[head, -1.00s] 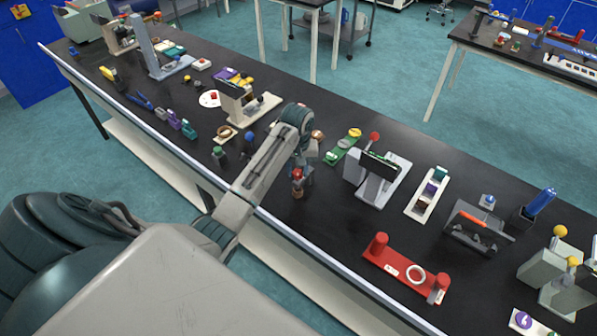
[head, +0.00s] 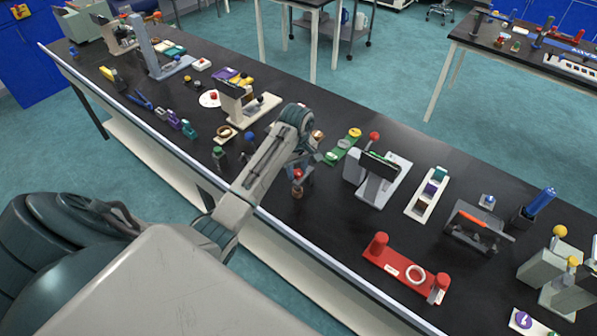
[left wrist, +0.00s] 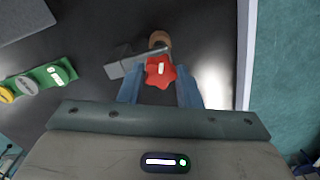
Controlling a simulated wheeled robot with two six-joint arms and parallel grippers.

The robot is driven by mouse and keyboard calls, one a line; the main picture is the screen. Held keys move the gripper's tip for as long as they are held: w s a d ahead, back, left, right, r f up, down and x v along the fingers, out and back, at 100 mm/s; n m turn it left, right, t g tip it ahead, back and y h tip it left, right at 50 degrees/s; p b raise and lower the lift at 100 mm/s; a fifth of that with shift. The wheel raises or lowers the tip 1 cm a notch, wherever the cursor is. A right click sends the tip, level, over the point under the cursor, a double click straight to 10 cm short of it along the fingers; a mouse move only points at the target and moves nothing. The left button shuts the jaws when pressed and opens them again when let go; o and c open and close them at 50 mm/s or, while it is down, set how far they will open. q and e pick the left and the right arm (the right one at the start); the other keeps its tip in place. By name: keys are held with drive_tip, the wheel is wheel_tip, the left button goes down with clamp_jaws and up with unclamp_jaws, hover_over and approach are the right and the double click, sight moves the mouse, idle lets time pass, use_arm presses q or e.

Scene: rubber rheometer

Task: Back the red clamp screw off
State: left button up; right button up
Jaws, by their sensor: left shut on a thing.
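The red clamp screw (left wrist: 158,71) is a lobed red knob with a small white mark on top. In the left wrist view it lies between the two blue fingers of my left gripper (left wrist: 160,92), which is shut on it. In the head view the red knob (head: 298,173) shows small beneath my left gripper (head: 301,177), near the front edge of the bench. A grey block and a brown rounded part (left wrist: 159,39) sit beside the knob in the wrist view. The screw's thread is hidden. My right gripper is not in view.
A green strip with yellow and green parts (head: 346,149) lies behind the gripper on the black bench (head: 330,205). A grey stand with a dark screen (head: 379,168) is to the right. A red fixture with a white ring (head: 400,273) lies nearer the front edge.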

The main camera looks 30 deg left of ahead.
use_arm(q)
drive_tip(key=shift+a, duration=0.1)
drive_tip(key=n, duration=0.4)
drive_tip(key=shift+s+n, duration=0.1)
drive_tip(key=shift+n, duration=0.2)
drive_tip(key=o, duration=0.6)
drive_tip(key=shift+o, duration=1.2)
drive_tip(key=shift+s+r, duration=0.15)
